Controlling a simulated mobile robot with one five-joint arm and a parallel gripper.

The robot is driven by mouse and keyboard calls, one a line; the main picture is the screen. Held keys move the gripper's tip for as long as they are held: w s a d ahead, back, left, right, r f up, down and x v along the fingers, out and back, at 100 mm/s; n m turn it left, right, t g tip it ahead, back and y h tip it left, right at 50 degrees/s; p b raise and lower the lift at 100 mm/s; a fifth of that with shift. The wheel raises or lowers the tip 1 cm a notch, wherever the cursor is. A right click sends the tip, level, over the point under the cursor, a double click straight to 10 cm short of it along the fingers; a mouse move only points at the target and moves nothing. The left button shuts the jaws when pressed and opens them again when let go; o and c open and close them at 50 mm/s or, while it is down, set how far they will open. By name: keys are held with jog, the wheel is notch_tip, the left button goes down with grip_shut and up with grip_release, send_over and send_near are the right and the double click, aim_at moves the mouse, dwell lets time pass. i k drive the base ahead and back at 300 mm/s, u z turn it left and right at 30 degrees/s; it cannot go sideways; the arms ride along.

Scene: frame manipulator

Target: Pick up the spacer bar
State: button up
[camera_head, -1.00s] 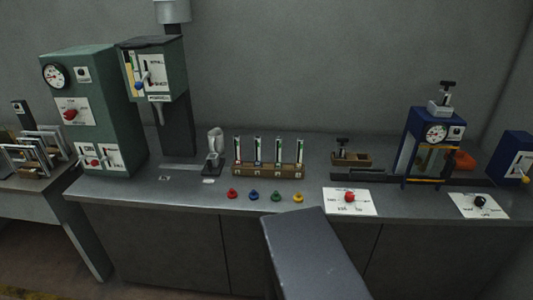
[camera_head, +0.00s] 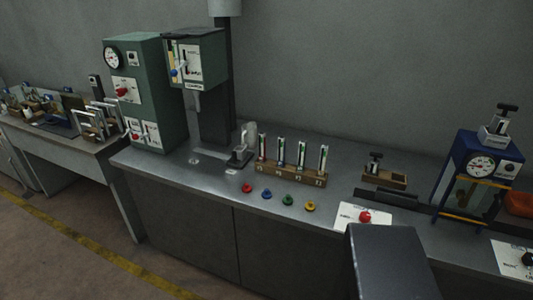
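I cannot tell for certain which thing is the spacer bar. A long dark bar (camera_head: 386,196) lies on the bench in front of a small wooden block with a black-knobbed tool (camera_head: 384,176). Several upright light frames (camera_head: 95,121) stand on the lower table at the left. My gripper is not in view; only a dark grey part of my own arm shows at the bottom right, hiding some of the bench front.
The grey bench (camera_head: 215,188) carries a green cabinet (camera_head: 152,95), a wooden rack of tubes (camera_head: 291,173) and several coloured knobs (camera_head: 267,194). A blue press with a gauge (camera_head: 478,180) stands at the right. The floor (camera_head: 60,255) at the lower left is clear.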

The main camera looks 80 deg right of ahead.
aim_at(262, 135)
jog(key=z, duration=1.9)
jog(key=i, duration=0.5)
jog(key=u, duration=0.25)
